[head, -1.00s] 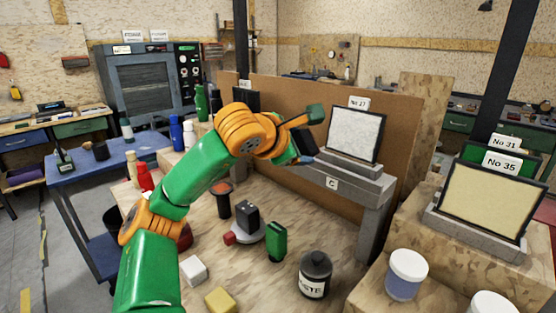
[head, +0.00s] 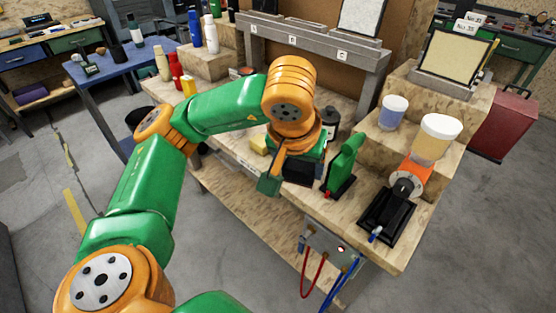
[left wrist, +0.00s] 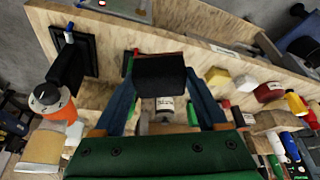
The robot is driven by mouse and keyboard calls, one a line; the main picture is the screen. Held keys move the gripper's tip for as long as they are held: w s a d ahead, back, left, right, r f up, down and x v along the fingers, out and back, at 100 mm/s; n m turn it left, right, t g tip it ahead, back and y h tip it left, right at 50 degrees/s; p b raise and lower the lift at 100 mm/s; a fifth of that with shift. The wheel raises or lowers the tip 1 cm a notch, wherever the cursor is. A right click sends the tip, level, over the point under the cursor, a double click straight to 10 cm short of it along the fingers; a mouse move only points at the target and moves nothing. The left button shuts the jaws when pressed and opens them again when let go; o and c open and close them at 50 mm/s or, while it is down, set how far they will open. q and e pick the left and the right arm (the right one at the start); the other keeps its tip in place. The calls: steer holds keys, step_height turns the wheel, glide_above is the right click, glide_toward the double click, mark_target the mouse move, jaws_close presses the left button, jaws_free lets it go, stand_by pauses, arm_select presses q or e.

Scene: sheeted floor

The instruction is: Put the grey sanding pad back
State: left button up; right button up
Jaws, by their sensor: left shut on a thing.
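My left gripper (head: 290,166) hangs over the front of the workbench, pointing down. It is shut on a dark block, seemingly the grey sanding pad (head: 299,173). In the left wrist view the pad (left wrist: 160,76) shows as a near-black block with a brown edge, between the two blue-grey fingers of the gripper (left wrist: 161,88). I cannot tell the pad's clearance above the bench. Just right of it in the head view stands a green upright tool (head: 343,163) with a red part at its base. My right gripper is not in view.
Behind the gripper are a dark paste can (head: 331,123) and a yellow block (head: 258,144). Red and blue hoses (head: 316,277) hang at the front.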

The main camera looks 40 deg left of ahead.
arm_select(q)
steer(key=w+a+f, duration=0.3)
steer(key=w+a+f+p, duration=0.1)
steer(key=w+a+f, duration=0.2)
steer(key=w, duration=0.1)
steer(key=w+a+f+p, duration=0.1)
steer(key=w+a+f, duration=0.2)
steer(key=w, duration=0.1)
steer(key=shift+f, duration=0.3)
step_height(320, 180, down, 3)
steer(key=shift+w+r+p, duration=0.1)
steer(key=shift+p, duration=0.65)
steer(key=shift+f, duration=0.45)
steer(key=shift+a, duration=0.1)
steer(key=shift+f, duration=0.1)
steer(key=o, duration=1.1)
